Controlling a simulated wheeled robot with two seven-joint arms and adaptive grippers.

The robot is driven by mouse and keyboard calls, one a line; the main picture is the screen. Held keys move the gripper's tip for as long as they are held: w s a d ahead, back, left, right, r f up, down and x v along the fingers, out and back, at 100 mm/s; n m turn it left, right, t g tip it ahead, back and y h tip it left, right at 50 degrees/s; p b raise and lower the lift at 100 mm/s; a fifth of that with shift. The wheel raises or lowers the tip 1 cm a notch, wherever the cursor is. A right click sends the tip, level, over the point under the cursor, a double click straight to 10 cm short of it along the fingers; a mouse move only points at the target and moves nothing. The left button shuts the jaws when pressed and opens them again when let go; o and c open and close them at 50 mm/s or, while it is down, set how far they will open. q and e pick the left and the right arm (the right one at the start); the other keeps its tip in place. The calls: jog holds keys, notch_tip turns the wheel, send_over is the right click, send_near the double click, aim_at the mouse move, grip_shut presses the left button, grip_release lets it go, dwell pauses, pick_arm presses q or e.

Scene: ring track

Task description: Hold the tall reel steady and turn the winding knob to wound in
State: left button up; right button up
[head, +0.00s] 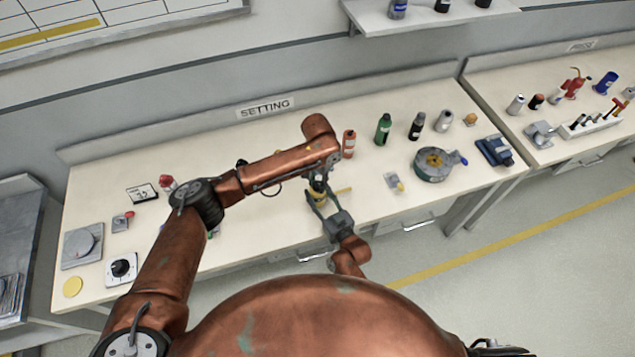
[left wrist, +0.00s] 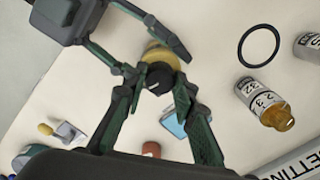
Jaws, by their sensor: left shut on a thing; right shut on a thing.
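The tall reel stands upright on the white bench; its yellow body (left wrist: 157,54) shows in the left wrist view and a bit of it (head: 319,199) in the head view. The black winding knob (left wrist: 160,78), with a pale mark on its top, sits on the reel. My left gripper (left wrist: 158,82) comes down from above and is shut on the knob. My right gripper (head: 321,203) reaches in from the front, low down, and is shut on the reel's body; it also shows in the left wrist view (left wrist: 150,60). In the head view my left arm hides most of the knob.
Several bottles, including a green one (head: 383,130), stand behind and to the right. A small grey-yellow item (head: 394,182) and a round grey device (head: 433,166) lie to the right. A dial box (head: 121,268) is at the far left. A black ring (left wrist: 258,46) lies near the reel.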

pick_arm(q)
jog(key=m, duration=0.7)
jog(key=shift+a, duration=0.1)
pick_arm(e)
jog(key=shift+d, duration=0.1)
pick_arm(q)
jog(key=m, duration=0.4)
jog(key=shift+m, duration=0.4)
jog(key=shift+w+m, duration=0.1)
jog(key=shift+m, duration=1.6)
jog(key=o, duration=1.2)
jog(key=shift+c, duration=0.2)
jog(key=shift+r, duration=0.1)
